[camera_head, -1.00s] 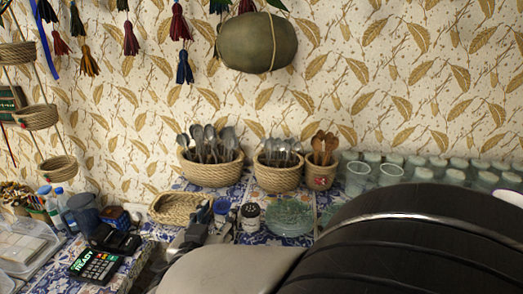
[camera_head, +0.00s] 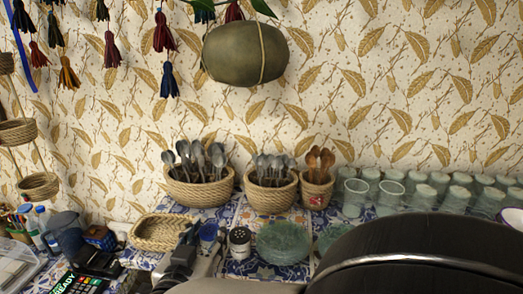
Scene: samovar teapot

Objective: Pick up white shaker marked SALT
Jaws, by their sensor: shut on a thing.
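A small shaker with a blue top (camera_head: 208,232) stands on the blue patterned surface, left of a white shaker with a dark perforated top (camera_head: 240,240). No SALT marking is readable on either. My grey and black gripper (camera_head: 196,238) reaches in from the bottom, with its fingers right at the blue-topped shaker. It appears shut on that shaker, though the contact is partly hidden by the gripper itself.
A shallow woven basket (camera_head: 158,233) is left of my gripper. Stacked glass plates (camera_head: 283,244) stand close to the right. Spoon baskets (camera_head: 199,191) are behind. Several glasses (camera_head: 390,192) line the back right. A card reader (camera_head: 80,283) lies front left.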

